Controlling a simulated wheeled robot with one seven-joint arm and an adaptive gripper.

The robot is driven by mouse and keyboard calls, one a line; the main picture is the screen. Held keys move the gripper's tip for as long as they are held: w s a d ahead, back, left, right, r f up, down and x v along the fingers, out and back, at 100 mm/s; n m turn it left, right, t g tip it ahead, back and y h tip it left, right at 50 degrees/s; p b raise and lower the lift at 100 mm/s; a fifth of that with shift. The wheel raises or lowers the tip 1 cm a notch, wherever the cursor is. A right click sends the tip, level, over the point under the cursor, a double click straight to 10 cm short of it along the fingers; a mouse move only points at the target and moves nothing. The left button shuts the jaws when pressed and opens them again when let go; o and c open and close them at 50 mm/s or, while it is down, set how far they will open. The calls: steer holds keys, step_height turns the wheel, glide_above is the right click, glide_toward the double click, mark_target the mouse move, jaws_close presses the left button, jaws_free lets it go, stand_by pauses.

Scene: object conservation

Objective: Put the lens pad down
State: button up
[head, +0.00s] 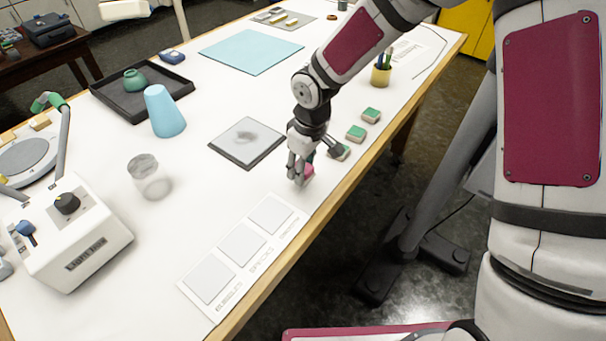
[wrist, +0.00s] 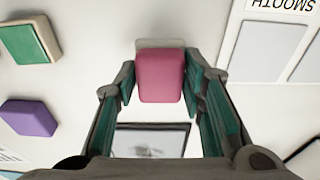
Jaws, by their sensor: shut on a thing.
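The lens pad, a small block with a pink-red face and a pale backing, shows in the wrist view (wrist: 161,75) between my fingertips. In the head view its pink side (head: 309,170) shows just beside my gripper (head: 300,174). My gripper is shut on the pad, close to the white table top (head: 200,185), between the dark-framed plate and the card with three squares. I cannot tell whether the pad touches the table.
Green-topped pads (head: 371,115) lie behind my gripper; a purple pad (wrist: 29,117) shows in the wrist view. The smudged plate (head: 247,142) is left of my gripper, the labelled three-square card (head: 232,278) in front. A glass (head: 148,178) and blue cup (head: 164,112) stand further left.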

steer(key=shift+s+f, duration=0.15)
steer(key=shift+f, duration=1.2)
steer(key=shift+f, duration=0.15)
steer(key=o, duration=1.1)
steer(key=shift+o, duration=0.2)
